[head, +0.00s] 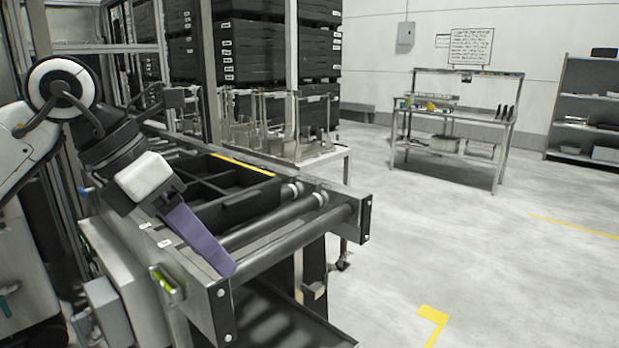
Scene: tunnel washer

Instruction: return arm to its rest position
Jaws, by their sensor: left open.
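My left arm comes in from the left edge, white and dark grey, bent at a round joint. My left gripper (192,228) hangs at its end, angled down and to the right over the near side of the roller conveyor (290,212). A flat purple finger shows, and the other finger cannot be made out clearly. I see nothing held in it. Whether the finger touches the conveyor frame cannot be told. My right gripper is not in view.
A black divided crate (238,203) lies on the conveyor just beyond the gripper. Stacked black crates (255,50) stand behind. A metal workbench (455,118) and a grey shelf (588,115) stand at the back right. The floor at right is clear, with yellow markings (433,315).

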